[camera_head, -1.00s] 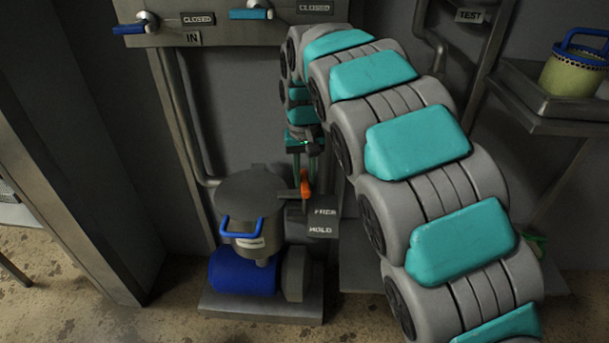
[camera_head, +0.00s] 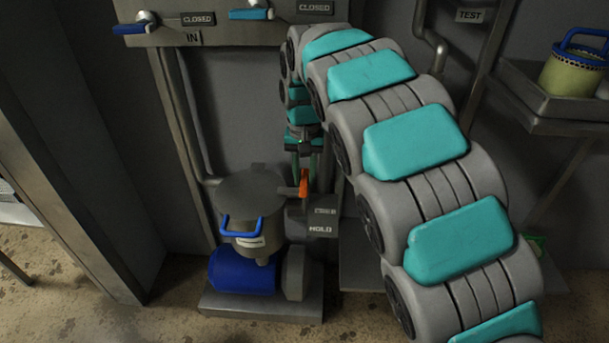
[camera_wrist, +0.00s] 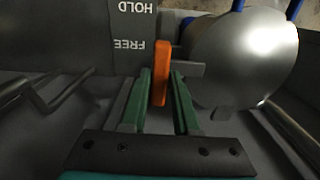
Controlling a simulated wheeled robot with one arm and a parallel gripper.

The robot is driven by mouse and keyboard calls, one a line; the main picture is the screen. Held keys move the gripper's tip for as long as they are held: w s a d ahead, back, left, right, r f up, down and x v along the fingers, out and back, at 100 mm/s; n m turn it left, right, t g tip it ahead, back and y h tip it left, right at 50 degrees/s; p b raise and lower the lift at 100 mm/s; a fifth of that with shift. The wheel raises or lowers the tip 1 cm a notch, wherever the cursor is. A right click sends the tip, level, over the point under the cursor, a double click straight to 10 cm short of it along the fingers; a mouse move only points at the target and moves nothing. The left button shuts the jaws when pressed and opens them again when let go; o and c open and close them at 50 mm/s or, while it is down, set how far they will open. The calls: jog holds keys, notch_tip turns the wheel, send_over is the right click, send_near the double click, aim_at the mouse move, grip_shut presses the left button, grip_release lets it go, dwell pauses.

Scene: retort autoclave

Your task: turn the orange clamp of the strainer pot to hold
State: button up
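The orange clamp (camera_head: 304,183) is a small lever on the right side of the grey strainer pot (camera_head: 250,195), beside a plate with FREE and HOLD labels (camera_head: 321,221). HOLD reads brighter than FREE in the head view. In the wrist view the clamp (camera_wrist: 161,73) stands between the two green fingers of my gripper (camera_wrist: 161,88). My gripper looks open around it, with narrow gaps at both sides. In the head view my gripper (camera_head: 305,165) reaches down from above to the clamp, partly hidden by its own wrist.
A blue motor (camera_head: 243,272) sits below the pot, which has a blue handle (camera_head: 240,235). A pipe (camera_head: 190,130) rises at left. Blue-handled valves (camera_head: 134,28) are above. A shelf with a yellow-green pot (camera_head: 572,72) is at right.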

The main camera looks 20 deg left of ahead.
aim_at(304, 179)
jog(key=o, duration=0.4)
jog(key=shift+c, duration=0.2)
jog(key=shift+r, duration=0.1)
jog(key=shift+r, duration=3.8)
